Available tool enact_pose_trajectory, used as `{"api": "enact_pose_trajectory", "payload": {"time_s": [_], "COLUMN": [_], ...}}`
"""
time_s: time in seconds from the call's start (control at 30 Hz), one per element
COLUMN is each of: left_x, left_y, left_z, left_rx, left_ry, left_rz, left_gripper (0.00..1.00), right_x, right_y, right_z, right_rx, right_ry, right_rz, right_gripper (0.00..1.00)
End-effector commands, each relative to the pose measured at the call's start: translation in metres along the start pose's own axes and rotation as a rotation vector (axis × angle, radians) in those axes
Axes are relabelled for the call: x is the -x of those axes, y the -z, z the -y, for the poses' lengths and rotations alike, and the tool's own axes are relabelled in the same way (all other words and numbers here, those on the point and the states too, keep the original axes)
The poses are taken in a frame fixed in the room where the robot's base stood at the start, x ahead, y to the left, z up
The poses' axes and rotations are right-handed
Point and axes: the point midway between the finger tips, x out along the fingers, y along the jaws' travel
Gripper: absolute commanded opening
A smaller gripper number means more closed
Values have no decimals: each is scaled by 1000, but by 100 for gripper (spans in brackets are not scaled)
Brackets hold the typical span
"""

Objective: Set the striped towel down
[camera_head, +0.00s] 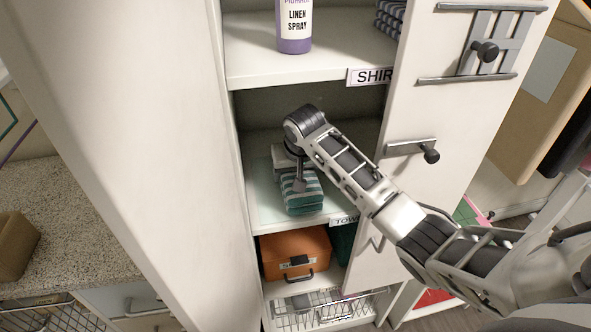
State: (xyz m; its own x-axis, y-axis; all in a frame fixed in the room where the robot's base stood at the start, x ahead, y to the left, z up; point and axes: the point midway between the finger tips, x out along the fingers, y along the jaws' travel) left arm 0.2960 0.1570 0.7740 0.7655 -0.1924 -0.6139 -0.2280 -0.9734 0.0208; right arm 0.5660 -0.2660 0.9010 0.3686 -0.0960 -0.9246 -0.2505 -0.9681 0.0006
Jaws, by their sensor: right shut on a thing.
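The striped towel (303,204), folded with teal and white stripes, is on the middle shelf (262,210) of an open cabinet. My right gripper (299,184) reaches in from the right and is shut on the towel from above. The towel looks low over the shelf or touching it; I cannot tell if the shelf bears its weight. A pale folded cloth (282,158) shows just behind it, partly hidden by my gripper. My left gripper is not in view.
A linen spray bottle (294,28) stands on the upper shelf, with dark striped cloth (389,18) at its right. An orange case (294,254) sits below. The cabinet's left wall (190,150) bounds the opening.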

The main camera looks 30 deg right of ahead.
Motion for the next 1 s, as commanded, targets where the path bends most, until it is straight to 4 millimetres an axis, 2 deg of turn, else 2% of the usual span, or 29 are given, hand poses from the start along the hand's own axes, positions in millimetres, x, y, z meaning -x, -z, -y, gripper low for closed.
{"api": "enact_pose_trajectory", "payload": {"time_s": [0.43, 0.47, 0.5, 0.53, 0.83, 1.0], "left_x": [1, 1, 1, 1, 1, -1], "left_y": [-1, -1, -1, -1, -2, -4], "left_z": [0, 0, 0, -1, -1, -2], "left_rx": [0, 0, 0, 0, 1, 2], "left_ry": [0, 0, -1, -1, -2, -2], "left_rz": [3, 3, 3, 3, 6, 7], "left_gripper": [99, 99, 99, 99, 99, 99], "right_x": [-8, -7, -7, -7, -5, 16], "right_y": [1, 1, 1, 1, 2, 3], "right_z": [0, 0, 0, 0, 0, 1], "right_rx": [-1, -1, -1, -1, -1, 0], "right_ry": [0, 0, 0, 0, 0, 2], "right_rz": [-1, -1, -1, -1, -3, -6], "right_gripper": [46, 79, 90, 92, 92, 92]}}
